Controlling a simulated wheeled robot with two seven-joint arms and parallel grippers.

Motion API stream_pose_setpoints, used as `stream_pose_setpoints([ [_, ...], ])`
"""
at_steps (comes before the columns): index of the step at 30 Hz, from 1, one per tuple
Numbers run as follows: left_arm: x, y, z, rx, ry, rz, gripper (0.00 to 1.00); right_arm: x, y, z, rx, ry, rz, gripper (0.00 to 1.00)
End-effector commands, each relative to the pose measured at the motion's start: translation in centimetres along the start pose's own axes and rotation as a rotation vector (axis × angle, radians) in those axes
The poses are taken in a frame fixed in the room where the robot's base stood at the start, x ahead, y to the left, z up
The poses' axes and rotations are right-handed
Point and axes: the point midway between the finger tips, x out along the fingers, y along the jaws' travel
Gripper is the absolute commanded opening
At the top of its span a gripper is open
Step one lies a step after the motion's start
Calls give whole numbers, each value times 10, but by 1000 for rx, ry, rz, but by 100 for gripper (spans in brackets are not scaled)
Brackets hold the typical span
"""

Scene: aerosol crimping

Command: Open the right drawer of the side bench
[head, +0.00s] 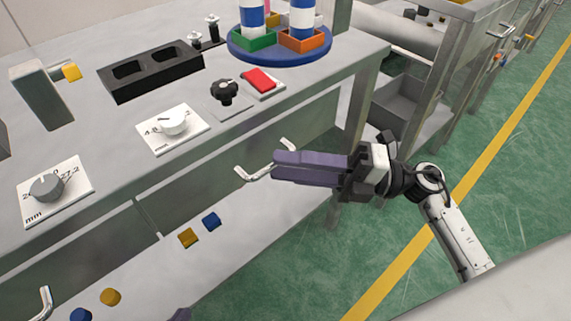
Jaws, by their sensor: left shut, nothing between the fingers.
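The right drawer (205,196) is in the front of the grey side bench, right of a vertical seam, and looks shut. Its pale bar handle (258,172) is partly hidden by the purple fingers of my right gripper (275,167). Those fingers point left and lie across the handle. They look close together, but I cannot tell whether the handle is between them. The left drawer's handle (43,302) shows at the lower left. Only a purple tip of my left gripper (178,315) shows at the bottom edge, well below the drawer; it is shut and empty.
The bench top holds dial plates (172,129), a black knob (224,92), a red switch (261,80), a black two-slot block (150,72) and a blue round tray (238,53). Several coloured pieces (211,222) lie below the drawers. Green floor is free at right.

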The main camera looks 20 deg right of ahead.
Motion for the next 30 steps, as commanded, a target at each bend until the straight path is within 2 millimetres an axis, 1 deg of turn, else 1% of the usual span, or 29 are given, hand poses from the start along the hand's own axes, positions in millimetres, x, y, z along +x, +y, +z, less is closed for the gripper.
stream_pose_setpoints([
  [1,0,0,0,1,0,1,0,4,0,0,-1,1,2,28],
  [4,1,0,0,1,-2,1,0,9,0,0,-2,-1,1,28],
  [12,0,0,0,1,-3,2,0,10,0,0,-1,-1,1,28],
  [17,0,0,0,1,-3,2,0,10,0,0,-1,-1,0,1],
  [26,0,0,0,2,-3,1,0,10,0,-1,0,1,0,0],
  [30,-1,0,-3,2,3,0,0,10,1,-7,2,15,0,0],
])
